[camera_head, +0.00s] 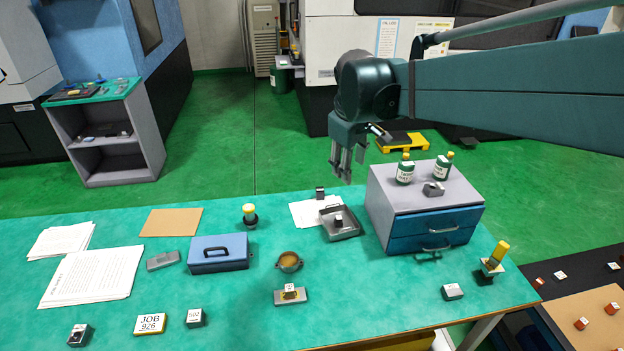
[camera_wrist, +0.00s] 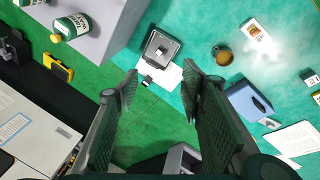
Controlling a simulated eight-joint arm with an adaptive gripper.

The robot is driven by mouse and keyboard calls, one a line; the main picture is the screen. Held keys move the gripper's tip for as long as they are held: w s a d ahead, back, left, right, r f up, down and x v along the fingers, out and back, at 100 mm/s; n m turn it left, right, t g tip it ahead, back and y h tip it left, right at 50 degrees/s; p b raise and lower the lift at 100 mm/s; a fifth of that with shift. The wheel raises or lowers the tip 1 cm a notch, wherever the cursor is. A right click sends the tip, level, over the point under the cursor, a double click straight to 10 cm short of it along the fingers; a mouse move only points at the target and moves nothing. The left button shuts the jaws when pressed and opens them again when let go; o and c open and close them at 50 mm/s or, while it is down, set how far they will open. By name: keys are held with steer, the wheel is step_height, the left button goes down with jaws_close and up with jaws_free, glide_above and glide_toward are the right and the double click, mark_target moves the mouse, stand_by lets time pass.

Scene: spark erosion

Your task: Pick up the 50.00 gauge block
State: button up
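Several small grey blocks with white labels stand about; the labels are too small to read, so I cannot tell which is the 50.00 gauge block. One dark block (camera_head: 320,192) stands at the table's back edge by a white paper; a small block between my fingers in the wrist view (camera_wrist: 148,79) seems to be it. Another block (camera_head: 338,221) sits in a grey metal tray (camera_head: 347,234), which also shows in the wrist view (camera_wrist: 148,56). Others are a block on the cabinet (camera_head: 433,189) and one at the front right (camera_head: 452,291). My gripper (camera_head: 346,170) is open and empty, above the table's back edge. It also shows in the wrist view (camera_wrist: 160,84).
A grey cabinet with blue drawers (camera_head: 435,228) stands right of the tray, with two green bottles (camera_head: 405,170) on top. A blue box (camera_head: 219,254), a brown-filled cup (camera_head: 289,262) and a yellow-topped item (camera_head: 249,214) stand left. The table (camera_head: 380,290) is clear at front centre.

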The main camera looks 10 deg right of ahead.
steer(key=w+f+n+g, duration=0.1)
steer(key=w+f+n, duration=0.2)
steer(key=w, duration=0.8)
steer(key=n+g+h, duration=0.3)
steer(key=n+g, duration=0.1)
steer(key=n, duration=0.3)
glide_above(319, 188)
steer(key=a, duration=0.3)
step_height(319, 188, down, 26)
steer(key=r, duration=0.1)
steer(key=shift+w+d+f+p, duration=0.1)
steer(key=shift+w+f+p, duration=0.1)
steer(key=shift+f, duration=0.25)
steer(key=shift+w+f+p, duration=0.1)
steer(key=shift+f+p, duration=0.1)
steer(key=shift+f, duration=0.2)
steer(key=shift+x, duration=1.3)
